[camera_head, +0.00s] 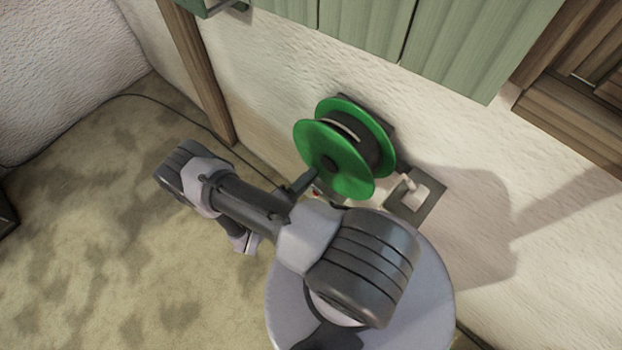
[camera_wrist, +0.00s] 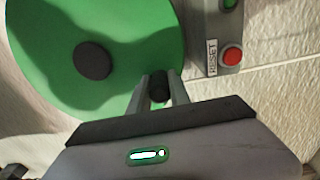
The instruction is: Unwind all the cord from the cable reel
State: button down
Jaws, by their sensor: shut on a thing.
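The cable reel (camera_head: 330,160) has green flanges and is mounted on the white wall. Dark cord (camera_head: 368,146) shows wound between its flanges, with a pale strip over it. In the wrist view the green front flange (camera_wrist: 40,70) fills the upper left, with a dark hub (camera_wrist: 93,60) at its middle. My gripper (camera_wrist: 158,90) is shut on a dark knob (camera_wrist: 158,81) near the flange's lower right rim. In the head view my gripper (camera_head: 304,183) is at the reel's lower left, partly hidden by my arm.
A red button (camera_wrist: 232,55) marked RESET and a green one (camera_wrist: 229,3) sit on a panel right of the reel. A grey wall plate with a pale lever (camera_head: 410,186) is beside it. Green cabinets (camera_head: 370,25) hang above. A thin dark cable (camera_head: 150,98) lies along the wall's foot.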

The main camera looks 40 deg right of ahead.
jog(key=shift+w+r+m, duration=0.2)
jog(key=shift+w+m, duration=0.15)
jog(key=shift+m, duration=0.15)
jog(key=c, duration=1.2)
grip_release()
jog(key=shift+a, duration=0.15)
jog(key=s+a+p, duration=0.1)
jog(key=a+p, duration=0.1)
jog(key=a, duration=1.5)
jog(key=shift+s, duration=0.2)
jog(key=shift+a, duration=0.1)
